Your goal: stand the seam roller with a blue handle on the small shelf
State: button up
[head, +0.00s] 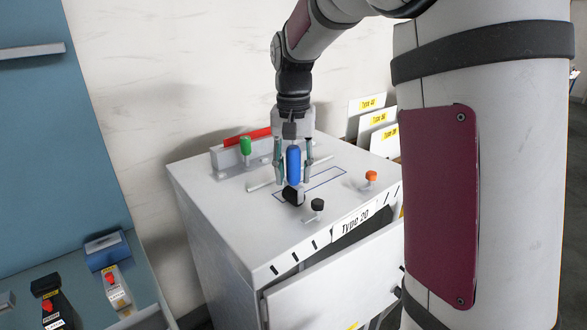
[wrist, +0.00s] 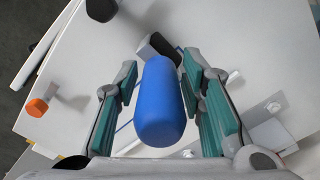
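The seam roller with a blue handle (head: 293,163) stands roughly upright on the white cabinet top (head: 225,215), its black head (head: 292,194) at the bottom by a blue outlined rectangle. In the wrist view its blue handle (wrist: 160,105) fills the middle, with the black head partly hidden behind it. My gripper (head: 293,178) points down with one finger on each side of the handle. In the wrist view, gaps show between the handle and the teal finger pads. I cannot tell for certain which surface is the small shelf.
A green-handled piece (head: 246,146) stands by a low grey ledge at the back. A black knob (head: 317,205) and an orange knob (head: 371,176) stand near the front and right. White cards (head: 365,105) rise behind.

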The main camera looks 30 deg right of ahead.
dwell(0.3)
notch_tip(320, 180, up, 11)
jog(key=shift+w+f+b, duration=0.1)
jog(key=shift+b, duration=0.95)
jog(key=shift+r, duration=0.75)
